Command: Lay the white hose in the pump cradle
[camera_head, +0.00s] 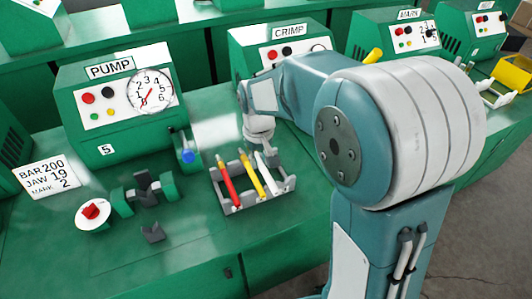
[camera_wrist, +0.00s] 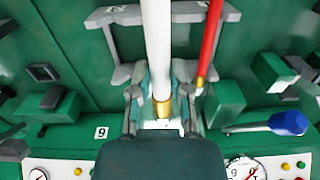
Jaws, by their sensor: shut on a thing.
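The white hose (camera_wrist: 157,45) runs up the middle of the wrist view, its brass end (camera_wrist: 162,108) between the fingers of my gripper (camera_wrist: 163,92). My gripper is shut on it near that end. In the head view my gripper (camera_head: 258,138) is at the far end of the hose rack (camera_head: 262,205), and the white hose (camera_head: 267,176) shows beside the yellow one, at the rack. I cannot tell whether it is clear of its slot. The pump cradle (camera_head: 143,187), dark grey between green blocks, stands empty left of the rack, in front of the PUMP machine.
A red hose (camera_head: 227,180) and a yellow hose (camera_head: 257,175) lie in the rack. A blue-knobbed lever (camera_head: 188,156) stands between cradle and rack. A red knob on a white disc (camera_head: 93,212) and a small grey block (camera_head: 153,233) are near the cradle.

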